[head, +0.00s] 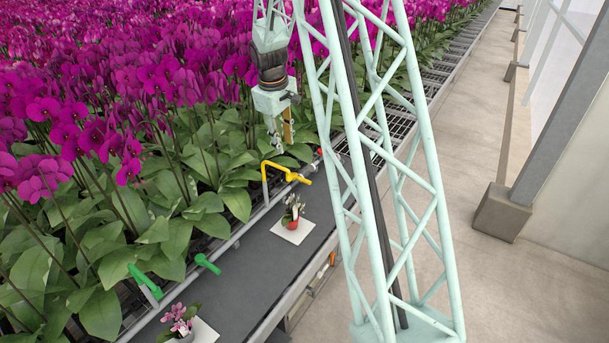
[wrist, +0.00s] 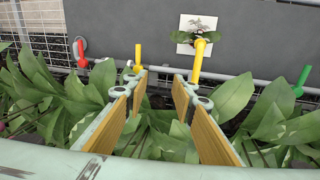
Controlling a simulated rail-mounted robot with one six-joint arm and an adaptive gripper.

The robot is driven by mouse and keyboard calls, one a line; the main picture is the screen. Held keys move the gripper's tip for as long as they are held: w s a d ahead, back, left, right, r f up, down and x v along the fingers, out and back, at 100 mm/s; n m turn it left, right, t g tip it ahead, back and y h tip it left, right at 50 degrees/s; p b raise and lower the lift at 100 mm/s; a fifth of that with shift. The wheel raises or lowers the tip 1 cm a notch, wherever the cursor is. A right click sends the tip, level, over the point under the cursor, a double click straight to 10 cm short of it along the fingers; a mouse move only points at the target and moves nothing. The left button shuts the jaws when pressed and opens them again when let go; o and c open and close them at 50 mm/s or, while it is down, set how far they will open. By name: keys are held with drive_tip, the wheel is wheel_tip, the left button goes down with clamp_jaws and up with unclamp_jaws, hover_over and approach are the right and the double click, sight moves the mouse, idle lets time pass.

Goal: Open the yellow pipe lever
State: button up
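The yellow pipe lever (head: 298,178) stands on the grey pipe along the bench edge in the head view. It joins a bent yellow pipe and its thick end reaches over the dark bench. In the wrist view the yellow lever (wrist: 198,62) is upright beyond the right finger, and a shorter yellow piece (wrist: 138,57) shows beyond the left finger. My gripper (head: 279,142) hangs pointing down, above and behind the lever, over the leaves. In the wrist view my gripper (wrist: 163,90) is open, with a wide gap between its yellow-padded fingers and only leaves between them. No contact with the lever is visible.
A small potted orchid (head: 292,215) on a white card stands close to the lever. A green lever (head: 207,264) is to the left and a red one (head: 320,153) to the right. Another potted orchid (head: 182,322) stands nearer. Dense orchids fill the left; the aisle floor is clear.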

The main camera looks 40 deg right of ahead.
drive_tip(key=p, duration=0.4)
hover_over(304, 180)
drive_tip(key=a, duration=0.2)
drive_tip(key=s+a+x, duration=0.1)
drive_tip(key=a+x, duration=0.1)
drive_tip(key=x, duration=0.9)
drive_tip(key=shift+s+a+f+n+g, duration=0.15)
drive_tip(key=shift+s+f+n+g, duration=0.15)
drive_tip(key=shift+s+n, duration=0.15)
drive_tip(key=shift+f, duration=0.2)
drive_tip(key=shift+w+d+f+p, duration=0.1)
drive_tip(key=shift+d+f+p, duration=0.25)
drive_tip(key=shift+f, duration=1.8)
drive_tip(key=shift+w+d+f+p, duration=0.1)
drive_tip(key=shift+d+f, duration=0.4)
drive_tip(key=shift+f, duration=1.7)
drive_tip(key=shift+w+d+f+p, duration=0.15)
drive_tip(key=shift+d+f+p, duration=0.2)
drive_tip(key=shift+f, duration=1.8)
drive_tip(key=shift+d, duration=0.1)
drive_tip(key=shift+c, duration=0.2)
clamp_jaws()
